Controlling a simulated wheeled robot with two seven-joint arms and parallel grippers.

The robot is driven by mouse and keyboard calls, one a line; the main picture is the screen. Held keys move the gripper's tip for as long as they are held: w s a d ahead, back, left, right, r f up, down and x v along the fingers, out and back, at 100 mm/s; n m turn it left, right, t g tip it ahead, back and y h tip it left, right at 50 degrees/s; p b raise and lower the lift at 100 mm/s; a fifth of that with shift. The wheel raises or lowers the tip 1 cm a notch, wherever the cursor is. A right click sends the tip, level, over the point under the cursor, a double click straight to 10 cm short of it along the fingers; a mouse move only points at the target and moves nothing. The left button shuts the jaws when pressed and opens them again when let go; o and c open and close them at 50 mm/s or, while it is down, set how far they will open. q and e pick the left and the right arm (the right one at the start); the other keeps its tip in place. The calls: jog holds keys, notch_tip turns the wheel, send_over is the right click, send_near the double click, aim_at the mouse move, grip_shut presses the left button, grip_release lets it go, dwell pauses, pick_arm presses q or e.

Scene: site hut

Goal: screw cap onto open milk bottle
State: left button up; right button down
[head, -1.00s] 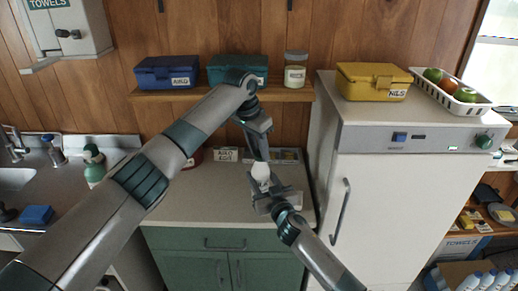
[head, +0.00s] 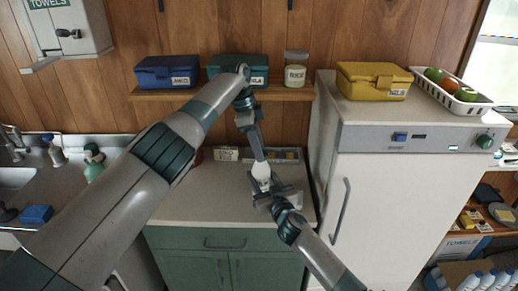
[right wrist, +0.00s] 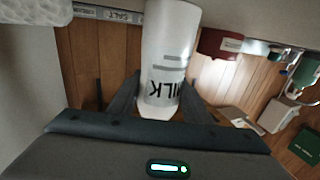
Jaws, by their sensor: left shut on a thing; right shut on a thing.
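The white milk bottle (head: 261,172) stands roughly upright above the counter in the head view. My right gripper (head: 268,190) is shut on its body. In the right wrist view the bottle (right wrist: 170,50), with upside-down MILK lettering, sits between my right fingers (right wrist: 160,98), and its lower end in that picture passes behind the gripper body. My left gripper (head: 260,157) points down from above, shut, with its fingertips right at the bottle's top. The cap is not distinguishable there; the fingers hide the bottle's mouth, so I cannot tell how the cap sits.
The counter (head: 205,205) below has a labelled box at the back. A shelf (head: 220,95) above holds a blue box (head: 167,72), a teal box (head: 238,68) and a jar (head: 296,70). The white fridge (head: 400,200) stands close on the right; the sink (head: 15,178) is at left.

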jog(key=shift+f, duration=0.1)
pick_arm(q)
jog(key=o, duration=1)
jog(key=shift+r, duration=2.25)
jog(key=o, duration=0.6)
jog(key=shift+c, duration=0.2)
jog(key=v, duration=0.7)
jog(key=shift+r, duration=0.25)
jog(key=shift+a, duration=0.1)
